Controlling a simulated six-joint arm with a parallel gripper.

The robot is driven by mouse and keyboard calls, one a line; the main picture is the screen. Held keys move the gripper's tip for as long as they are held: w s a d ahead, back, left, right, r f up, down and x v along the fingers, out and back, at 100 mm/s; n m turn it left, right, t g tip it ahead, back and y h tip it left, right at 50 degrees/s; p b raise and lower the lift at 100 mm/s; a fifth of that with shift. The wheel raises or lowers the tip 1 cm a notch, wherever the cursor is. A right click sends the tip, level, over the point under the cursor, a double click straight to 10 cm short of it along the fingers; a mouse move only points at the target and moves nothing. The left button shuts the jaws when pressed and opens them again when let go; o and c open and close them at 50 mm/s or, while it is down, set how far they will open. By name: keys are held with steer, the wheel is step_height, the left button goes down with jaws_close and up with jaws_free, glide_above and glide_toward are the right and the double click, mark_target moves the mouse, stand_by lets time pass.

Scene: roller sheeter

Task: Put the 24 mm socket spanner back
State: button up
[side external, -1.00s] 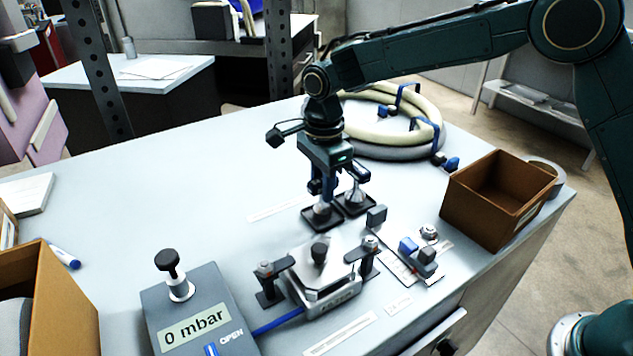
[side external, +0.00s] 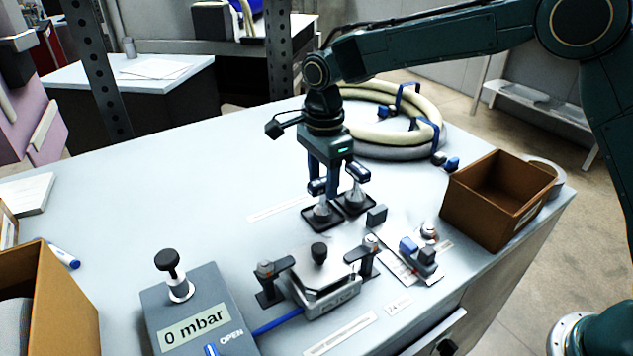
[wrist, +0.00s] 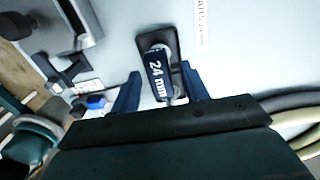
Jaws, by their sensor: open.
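The 24 mm socket spanner (wrist: 157,76) shows in the wrist view as a dark blue body marked "24 mm", above a black stand (wrist: 172,36). My gripper (wrist: 160,76) is open, with one finger on each side of the spanner and visible gaps. In the side view my gripper (side external: 338,181) hangs over two black square stands (side external: 309,224), each with a metallic cone-like piece on it. The wrist and fingers hide part of these pieces, so I cannot tell there which is the spanner.
A clamped metal block (side external: 325,279) and a pressure box (side external: 215,300) reading "0 mbar" stand in front. An open brown box (side external: 482,213) is at right, and coiled hose (side external: 425,140) lies behind.

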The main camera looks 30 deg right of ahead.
step_height(320, 180, up, 10)
steer(key=shift+r, duration=0.25)
stand_by(0.7)
steer(key=s+d+r+n+t, duration=0.1)
steer(key=s+d+r+n, duration=0.3)
steer(key=s+d, duration=0.25)
steer(key=s+d+r+n+t, duration=0.2)
steer(key=s+d+r+n, duration=0.3)
steer(key=s, duration=0.3)
steer(key=s+d+f+n+t, duration=0.1)
steer(key=s+d+f+n, duration=0.2)
steer(key=s, duration=0.5)
steer(key=s+d+f+n+t, duration=0.1)
steer(key=s+d+f+n, duration=0.3)
steer(key=s, duration=0.5)
steer(key=shift+d+f+n+t, duration=0.15)
steer(key=shift+f+n+t, duration=0.15)
steer(key=shift+n, duration=0.7)
